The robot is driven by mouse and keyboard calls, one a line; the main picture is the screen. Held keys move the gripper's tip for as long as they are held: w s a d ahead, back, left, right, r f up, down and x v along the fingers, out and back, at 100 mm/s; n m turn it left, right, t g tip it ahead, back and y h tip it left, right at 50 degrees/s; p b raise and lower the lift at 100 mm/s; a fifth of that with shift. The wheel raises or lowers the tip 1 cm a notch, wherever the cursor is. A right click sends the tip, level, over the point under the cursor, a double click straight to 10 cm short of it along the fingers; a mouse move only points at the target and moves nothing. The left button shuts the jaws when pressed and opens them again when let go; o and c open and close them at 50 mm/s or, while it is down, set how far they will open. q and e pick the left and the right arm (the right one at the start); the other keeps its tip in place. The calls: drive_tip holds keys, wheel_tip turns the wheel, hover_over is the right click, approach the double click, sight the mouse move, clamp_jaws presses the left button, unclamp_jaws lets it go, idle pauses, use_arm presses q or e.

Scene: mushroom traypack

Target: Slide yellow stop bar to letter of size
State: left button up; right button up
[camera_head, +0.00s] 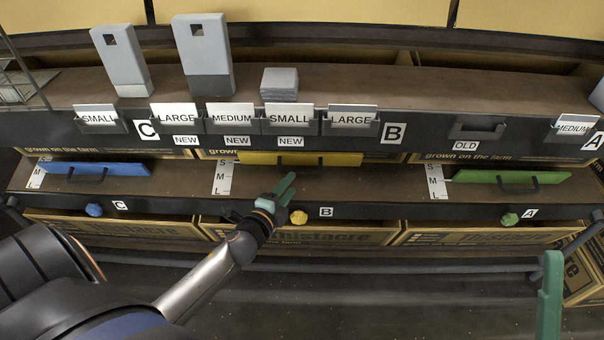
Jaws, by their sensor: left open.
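The yellow stop bar (320,159) lies along the back of the middle bay on the lower shelf, its left end near the S of the white S-M-L scale (222,178). A black handle (297,168) is on its front. My left gripper (288,186) has green fingers and is open, just in front of and below the handle. I see no contact with the bar. Of my right gripper, only a green finger part (550,295) shows at the lower right; its opening cannot be seen.
A blue bar (100,169) and a green bar (510,177) sit in the side bays, each beside its own scale. A yellow knob (298,217) is on the shelf front, close to my left gripper. Size cards, including a SMALL card (289,119), line the upper ledge.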

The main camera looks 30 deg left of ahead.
sight(300, 173)
use_arm(q)
drive_tip(key=b+x, duration=0.2)
drive_tip(key=x, duration=0.5)
drive_tip(key=shift+w+f, duration=0.1)
drive_tip(key=shift+w, duration=0.2)
clamp_jaws()
idle(1.1)
